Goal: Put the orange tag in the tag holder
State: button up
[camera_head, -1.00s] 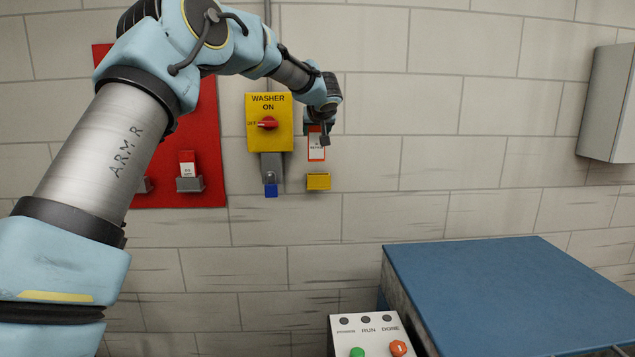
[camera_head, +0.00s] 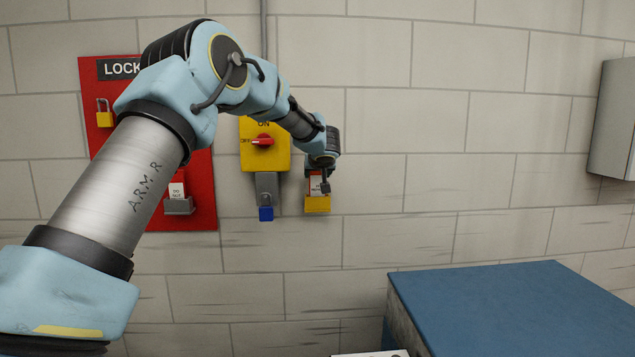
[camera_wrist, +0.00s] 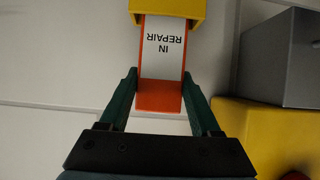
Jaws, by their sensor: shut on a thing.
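The orange tag (camera_wrist: 159,97) has a white label reading IN REPAIR, upside down in the wrist view. My gripper (camera_wrist: 160,82) is shut on it, with one green finger on each side edge. The yellow tag holder (camera_wrist: 199,9) is at the top of the wrist view. The tag's far end goes out of sight at the holder's mouth; how deep it sits is hidden. In the head view, the tag (camera_head: 315,186) stands upright directly above the holder (camera_head: 317,205), with my gripper (camera_head: 323,178) partly over it.
A yellow switch box (camera_head: 258,158) with a red knob, grey bracket (camera_head: 267,186) and blue padlock (camera_head: 266,214) is just left. A red lockout board (camera_head: 202,205) is farther left. A blue-topped table (camera_head: 510,300) is lower right. The wall right of the holder is clear.

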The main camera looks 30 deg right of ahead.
jog(key=shift+f, duration=0.65)
jog(key=shift+f, duration=0.15)
jog(key=o, duration=1.3)
